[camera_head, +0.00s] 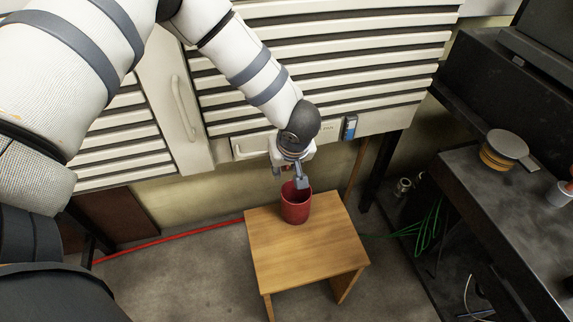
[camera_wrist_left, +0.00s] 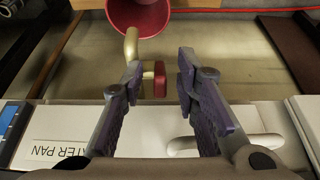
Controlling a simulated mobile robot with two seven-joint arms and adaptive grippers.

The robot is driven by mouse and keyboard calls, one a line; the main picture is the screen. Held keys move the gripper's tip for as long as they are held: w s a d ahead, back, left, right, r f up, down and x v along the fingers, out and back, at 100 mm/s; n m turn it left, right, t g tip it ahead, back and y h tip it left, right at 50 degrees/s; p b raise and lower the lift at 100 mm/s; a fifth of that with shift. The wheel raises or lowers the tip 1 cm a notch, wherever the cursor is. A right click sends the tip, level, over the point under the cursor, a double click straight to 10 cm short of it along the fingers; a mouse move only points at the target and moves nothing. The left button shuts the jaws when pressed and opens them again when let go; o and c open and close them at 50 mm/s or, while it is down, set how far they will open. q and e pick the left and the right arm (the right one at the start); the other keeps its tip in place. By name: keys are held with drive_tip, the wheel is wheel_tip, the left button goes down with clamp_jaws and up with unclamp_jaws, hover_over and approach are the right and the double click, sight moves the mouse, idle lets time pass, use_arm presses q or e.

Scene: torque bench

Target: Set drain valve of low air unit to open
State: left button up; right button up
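The drain valve shows in the left wrist view as a brass bent pipe (camera_wrist_left: 131,45) with a red handle (camera_wrist_left: 159,80). It comes out by the lower edge of the cream louvred air unit (camera_head: 330,58). My left gripper (camera_head: 300,184) is in front of that edge, above a red bucket (camera_head: 296,210). In the wrist view its two fingers (camera_wrist_left: 160,70) are apart, and the red handle shows between the tips. I cannot tell whether either finger touches it. The gripper hides most of the valve in the head view. My right gripper is not in view.
The bucket stands on a wooden stool (camera_head: 305,253) below the valve. A "...ATER PAN" label (camera_wrist_left: 62,150) and a pale bar handle (camera_wrist_left: 225,143) are on the unit. A dark bench (camera_head: 505,200) is at the right. A red hose (camera_head: 170,238) and green cables (camera_head: 428,228) lie low.

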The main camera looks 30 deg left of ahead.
use_arm(q)
clamp_jaws()
